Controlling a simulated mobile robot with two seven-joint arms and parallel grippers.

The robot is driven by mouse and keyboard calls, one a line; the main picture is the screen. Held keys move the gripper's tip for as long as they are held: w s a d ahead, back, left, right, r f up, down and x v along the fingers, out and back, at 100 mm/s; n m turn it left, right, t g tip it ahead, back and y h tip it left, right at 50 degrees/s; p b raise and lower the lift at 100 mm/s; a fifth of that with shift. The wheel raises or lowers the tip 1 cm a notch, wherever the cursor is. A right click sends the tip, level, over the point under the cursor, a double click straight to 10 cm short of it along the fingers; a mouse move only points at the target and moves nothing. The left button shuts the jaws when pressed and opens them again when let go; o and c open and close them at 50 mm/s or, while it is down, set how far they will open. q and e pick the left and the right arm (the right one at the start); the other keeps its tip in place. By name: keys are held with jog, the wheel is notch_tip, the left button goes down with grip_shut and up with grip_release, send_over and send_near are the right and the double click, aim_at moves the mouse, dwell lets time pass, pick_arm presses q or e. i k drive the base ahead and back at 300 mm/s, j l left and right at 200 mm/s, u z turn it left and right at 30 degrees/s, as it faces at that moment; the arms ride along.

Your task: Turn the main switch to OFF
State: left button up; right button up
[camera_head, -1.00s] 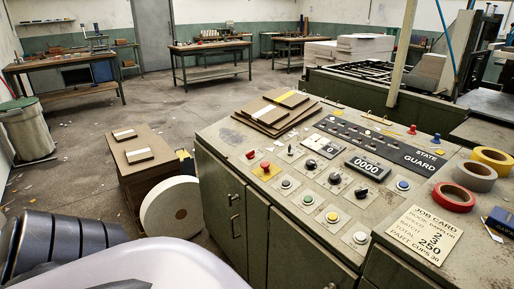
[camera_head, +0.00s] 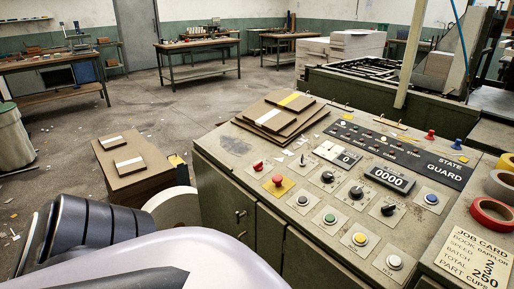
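The control panel (camera_head: 241,173) is the sloping top of a green cabinet. It carries black rotary knobs: one at the upper left (camera_head: 327,176), a middle one (camera_head: 356,192) and a right one (camera_head: 388,210). A small red-handled switch (camera_head: 257,166) sits at the panel's left, near a red mushroom button (camera_head: 278,181) on a yellow plate. A small upright lever (camera_head: 303,160) stands nearby. The labels are too small to read, so I cannot tell which is the main switch or its setting. Neither gripper is in view; part of my own arm shows at the lower left.
Stacked greyboards (camera_head: 282,117) lie on the panel's back left. Tape rolls (camera_head: 492,216) and a job card (camera_head: 474,257) lie at the right. Counters (camera_head: 388,177) and coloured buttons (camera_head: 360,239) surround the knobs. Brown boards (camera_head: 126,165) and a white roll (camera_head: 172,208) stand left of the cabinet.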

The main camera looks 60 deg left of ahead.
aim_at(258, 167)
jog(key=j, duration=0.55)
jog(key=k+j+z, duration=0.1)
jog(key=j, duration=0.4)
jog(key=k+j, duration=0.1)
jog(key=j, duration=0.4)
